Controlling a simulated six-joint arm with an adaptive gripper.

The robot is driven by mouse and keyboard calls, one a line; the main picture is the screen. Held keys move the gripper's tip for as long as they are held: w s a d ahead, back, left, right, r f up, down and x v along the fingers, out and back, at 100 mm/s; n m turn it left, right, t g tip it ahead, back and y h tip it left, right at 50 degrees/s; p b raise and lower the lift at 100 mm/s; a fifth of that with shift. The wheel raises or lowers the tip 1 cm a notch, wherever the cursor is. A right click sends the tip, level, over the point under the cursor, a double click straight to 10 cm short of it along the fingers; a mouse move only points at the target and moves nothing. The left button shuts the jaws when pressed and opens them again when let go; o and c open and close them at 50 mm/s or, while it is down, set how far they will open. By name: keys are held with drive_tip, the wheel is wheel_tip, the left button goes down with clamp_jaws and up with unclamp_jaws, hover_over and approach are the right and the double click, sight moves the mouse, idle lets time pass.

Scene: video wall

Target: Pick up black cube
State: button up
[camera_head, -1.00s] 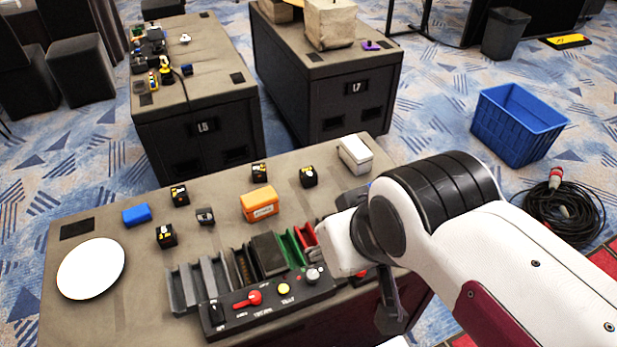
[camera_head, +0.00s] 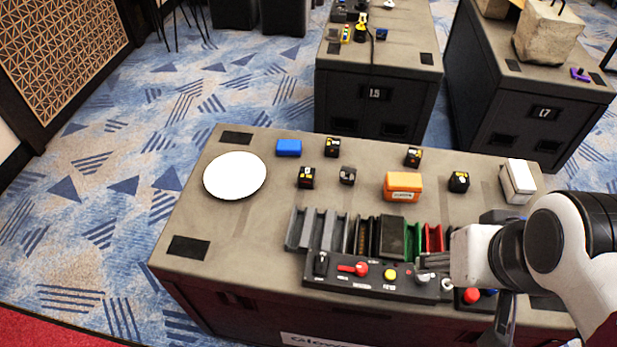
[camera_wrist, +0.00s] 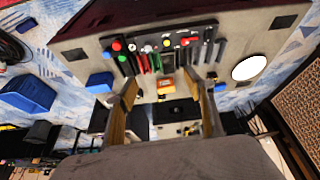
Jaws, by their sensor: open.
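Several small black cubes with yellow markings stand apart on the grey table (camera_head: 225,235). In the head view there is one at the back left (camera_head: 332,147), one in front of it (camera_head: 305,177), one at the back right (camera_head: 413,157) and one further right (camera_head: 459,181). A smaller dark block (camera_head: 347,175) stands between them. I cannot tell which cube is meant. My gripper (camera_wrist: 168,84) shows two separated fingers in the wrist view with nothing held between them. In the head view it is partly cut off at the lower right, away from the cubes.
An orange box (camera_head: 403,187), a blue box (camera_head: 288,148), a white box (camera_head: 517,182) and a white disc (camera_head: 235,176) share the table. A slotted rack (camera_head: 318,230) and control panel (camera_head: 385,278) lie along the front. The table's left front is clear.

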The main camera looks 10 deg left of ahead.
sight(308, 174)
drive_tip(key=w+a+f, duration=0.8)
drive_tip(key=w+f, duration=0.1)
drive_tip(key=w, duration=0.1)
drive_tip(key=w+a+f+n+g+h, duration=0.1)
drive_tip(key=w+a+f, duration=0.6)
drive_tip(key=w+f, duration=0.2)
drive_tip(key=w+a+f+n+g, duration=0.1)
drive_tip(key=w+a+f, duration=0.7)
drive_tip(key=w, duration=0.3)
drive_tip(key=shift+w+a+f+h, duration=0.15)
drive_tip(key=shift+f, duration=0.25)
drive_tip(key=shift+w+a+f+h, duration=0.1)
drive_tip(key=shift+a+f+h, duration=0.05)
drive_tip(key=shift+f, duration=0.25)
drive_tip(key=shift+w+a+f+m, duration=0.15)
drive_tip(key=shift+w+a+f, duration=0.15)
drive_tip(key=shift+w+a, duration=0.25)
drive_tip(key=shift+w+a+f+m, duration=0.15)
drive_tip(key=shift+w+a+f, duration=0.15)
drive_tip(key=shift+w, duration=0.4)
drive_tip(key=w+a+r+m+t+y, duration=0.1)
drive_tip(key=w+a+r+m+t, duration=0.1)
drive_tip(key=w, duration=0.3)
drive_tip(key=shift+a+r, duration=0.25)
drive_tip(key=shift+a, duration=0.25)
drive_tip(key=shift+x, duration=1.3)
drive_tip(key=shift+f, duration=0.1)
